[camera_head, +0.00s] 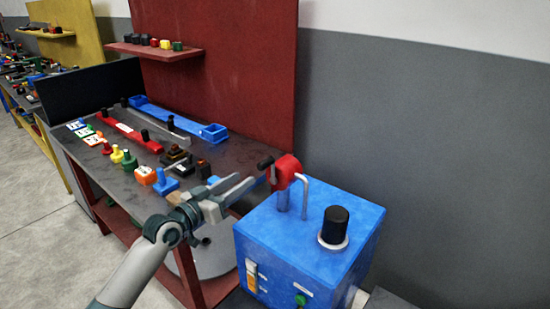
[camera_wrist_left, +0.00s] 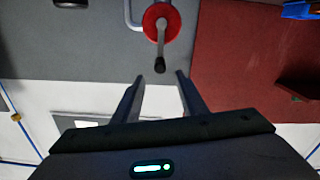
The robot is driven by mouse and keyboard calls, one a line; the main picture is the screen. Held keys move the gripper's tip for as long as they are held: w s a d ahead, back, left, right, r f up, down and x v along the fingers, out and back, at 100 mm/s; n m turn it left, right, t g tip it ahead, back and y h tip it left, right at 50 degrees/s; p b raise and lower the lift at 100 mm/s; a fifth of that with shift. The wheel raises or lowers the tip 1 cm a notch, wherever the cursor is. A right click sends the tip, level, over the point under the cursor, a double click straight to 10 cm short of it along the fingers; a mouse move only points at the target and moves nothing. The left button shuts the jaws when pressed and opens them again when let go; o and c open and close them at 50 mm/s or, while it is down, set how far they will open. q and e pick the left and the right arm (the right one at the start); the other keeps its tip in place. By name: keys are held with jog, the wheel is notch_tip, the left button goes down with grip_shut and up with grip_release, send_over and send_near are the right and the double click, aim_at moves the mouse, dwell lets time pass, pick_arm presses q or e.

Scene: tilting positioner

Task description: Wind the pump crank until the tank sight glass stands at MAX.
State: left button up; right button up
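The blue tank (camera_head: 300,230) stands front right. On its top is the pump, with a red wheel (camera_head: 286,172) and a crank with a black handle (camera_head: 265,162) pointing left. The wheel (camera_wrist_left: 161,23) and the handle (camera_wrist_left: 160,65) also show in the left wrist view. The sight glass (camera_head: 251,275) is on the tank's front, amber low and pale above; its marks are too small to read. My left gripper (camera_head: 247,182) is open and empty. Its fingertips (camera_wrist_left: 160,78) are apart, lined up either side of the handle and just short of it. My right gripper is out of view.
A black cap (camera_head: 335,224) and a bent grey pipe (camera_head: 303,195) rise from the tank top. A green knob (camera_head: 300,300) is low on its front. Left of it, a dark workbench (camera_head: 195,140) holds a blue tray (camera_head: 175,121), a red tray (camera_head: 128,131) and several small parts.

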aim_at(259, 168)
pick_arm(q)
jog(key=p+x, duration=0.2)
jog(key=x, duration=0.6)
jog(key=shift+r, duration=0.15)
jog(key=x, duration=0.7)
jog(key=shift+f, duration=0.25)
jog(key=shift+w+d, duration=0.35)
jog(key=shift+w, duration=0.2)
grip_shut()
